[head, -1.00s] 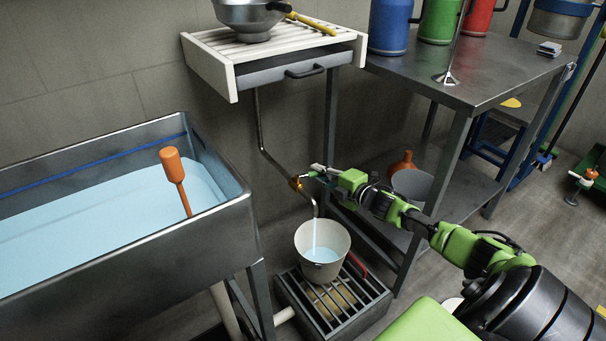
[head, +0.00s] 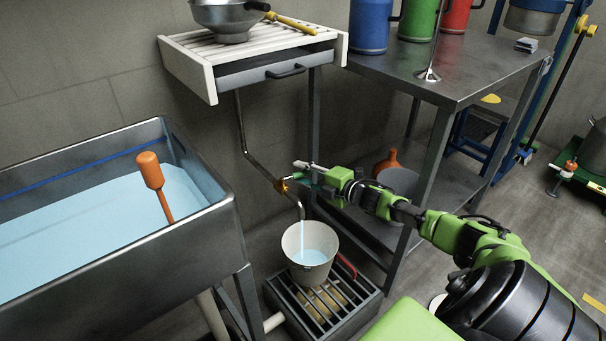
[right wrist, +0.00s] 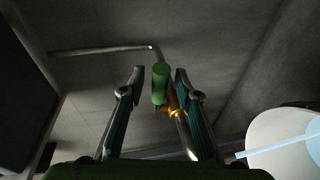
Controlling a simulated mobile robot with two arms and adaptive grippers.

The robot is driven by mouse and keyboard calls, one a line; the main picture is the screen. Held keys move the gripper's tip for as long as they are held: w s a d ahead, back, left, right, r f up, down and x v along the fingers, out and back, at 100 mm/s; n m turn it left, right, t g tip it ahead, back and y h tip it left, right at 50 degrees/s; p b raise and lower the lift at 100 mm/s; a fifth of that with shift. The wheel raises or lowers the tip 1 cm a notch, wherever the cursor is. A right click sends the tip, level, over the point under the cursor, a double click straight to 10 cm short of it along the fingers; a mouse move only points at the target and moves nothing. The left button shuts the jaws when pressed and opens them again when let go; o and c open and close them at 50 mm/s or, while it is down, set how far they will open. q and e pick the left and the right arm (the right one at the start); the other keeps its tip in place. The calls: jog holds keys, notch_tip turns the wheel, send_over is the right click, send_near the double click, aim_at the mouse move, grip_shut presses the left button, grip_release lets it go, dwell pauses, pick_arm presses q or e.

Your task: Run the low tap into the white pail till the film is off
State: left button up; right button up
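The low tap (head: 281,186) is a brass valve on a thin pipe under the slatted shelf. In the right wrist view it has a green handle (right wrist: 160,84). A pale stream (head: 302,234) runs from its spout into the white pail (head: 318,272), which holds light blue liquid. The pail stands upright on a floor grate; part of it also shows in the wrist view (right wrist: 272,130). My right gripper (head: 300,172) is at the tap, its fingers apart on both sides of the handle, with gaps visible. My left gripper is out of view. I cannot make out a film.
A steel tank (head: 205,235) of pale blue liquid stands at left, an orange-handled tool (head: 151,172) in it. A steel table (head: 455,78) with coloured cans stands behind my right arm.

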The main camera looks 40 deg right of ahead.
jog(key=shift+s, duration=0.1)
jog(key=a+v, duration=0.1)
jog(key=v, duration=0.6)
jog(key=shift+d, duration=0.5)
jog(key=shift+s, duration=0.15)
